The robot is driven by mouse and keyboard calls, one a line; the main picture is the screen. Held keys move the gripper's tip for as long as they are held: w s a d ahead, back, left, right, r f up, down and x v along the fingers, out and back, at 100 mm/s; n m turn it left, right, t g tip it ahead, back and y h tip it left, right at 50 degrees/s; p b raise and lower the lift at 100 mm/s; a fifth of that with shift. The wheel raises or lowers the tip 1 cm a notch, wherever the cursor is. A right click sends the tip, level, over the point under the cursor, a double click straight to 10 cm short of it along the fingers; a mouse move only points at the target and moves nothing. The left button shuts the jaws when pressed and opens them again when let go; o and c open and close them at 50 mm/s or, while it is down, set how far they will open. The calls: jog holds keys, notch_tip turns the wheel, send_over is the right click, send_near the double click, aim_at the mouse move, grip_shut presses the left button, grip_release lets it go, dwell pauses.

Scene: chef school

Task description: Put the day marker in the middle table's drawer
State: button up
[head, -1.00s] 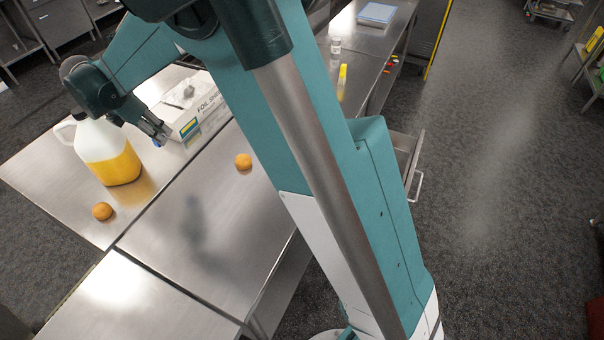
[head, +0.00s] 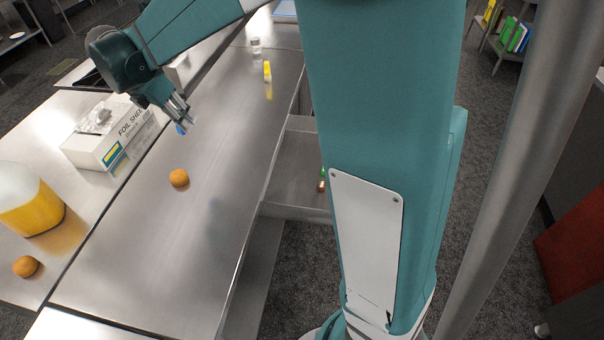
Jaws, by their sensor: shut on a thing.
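My gripper (head: 184,121) is shut on a small blue thing (head: 181,129), which I take to be the day marker. Only a bit of blue shows at the fingertips, and the fingers hide the rest. The gripper hangs over the left part of the middle steel table (head: 150,245), beside the foil box. The table's drawer (head: 290,205) is pulled open on the right side, to the right of my gripper.
An orange (head: 179,178) lies on the middle table below my gripper. A foil box (head: 95,148), a yellow jug (head: 30,205) and another orange (head: 26,266) are on the left table. A yellow thing (head: 267,72) and a clear shaker (head: 256,48) stand farther back.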

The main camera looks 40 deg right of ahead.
jog(key=s+d+m+b, duration=0.15)
jog(key=s+d, duration=0.45)
jog(key=d, duration=0.6)
jog(key=m+g+b, duration=0.2)
jog(key=m+b, duration=0.2)
jog(key=b, duration=0.3)
send_over(324, 203)
jog(key=a, duration=0.1)
notch_tip(324, 203, down, 4)
notch_tip(324, 203, down, 21)
jog(key=shift+a+f+h+p, duration=0.15)
jog(key=shift+a+h+p, duration=0.15)
jog(key=shift+p, duration=0.05)
jog(key=shift+f+b, duration=0.9)
jog(key=shift+f, duration=2)
jog(key=shift+f, duration=0.15)
jog(key=shift+f+b, duration=0.7)
jog(key=shift+f, duration=1.25)
